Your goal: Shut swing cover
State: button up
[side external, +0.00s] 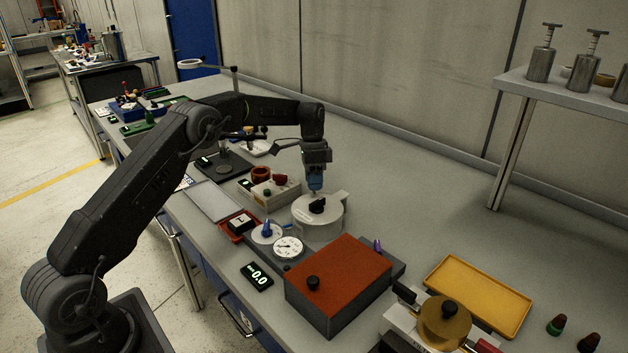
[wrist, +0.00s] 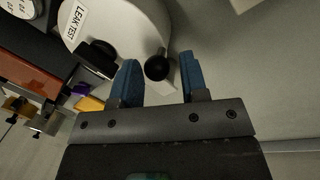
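A white round housing with a flat lid (side external: 318,216) stands on the bench in the middle of the side view, a dark knob on its top. I take this lid to be the swing cover; how far it is swung cannot be told. The wrist view shows the white lid (wrist: 130,22) with a "LEAK TEST" label, a black ball knob (wrist: 157,68) and a dark clamp-like part (wrist: 98,58). My gripper (wrist: 159,62) is open, its blue fingers either side of the ball knob with visible gaps. In the side view my gripper (side external: 315,188) points down just above the housing.
An orange-topped box (side external: 345,275) stands in front of the housing, with a dial gauge (side external: 288,247) and a display (side external: 257,276) to its left. A grey block with red parts (side external: 270,190) stands close behind left. A yellow tray (side external: 478,296) lies right.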

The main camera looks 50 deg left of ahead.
jog(key=shift+o, duration=0.9)
notch_tip(320, 180, up, 12)
jog(key=w+a, duration=0.1)
jog(key=shift+a+f, duration=0.2)
jog(key=shift+a, duration=0.2)
jog(key=shift+w+r, duration=0.1)
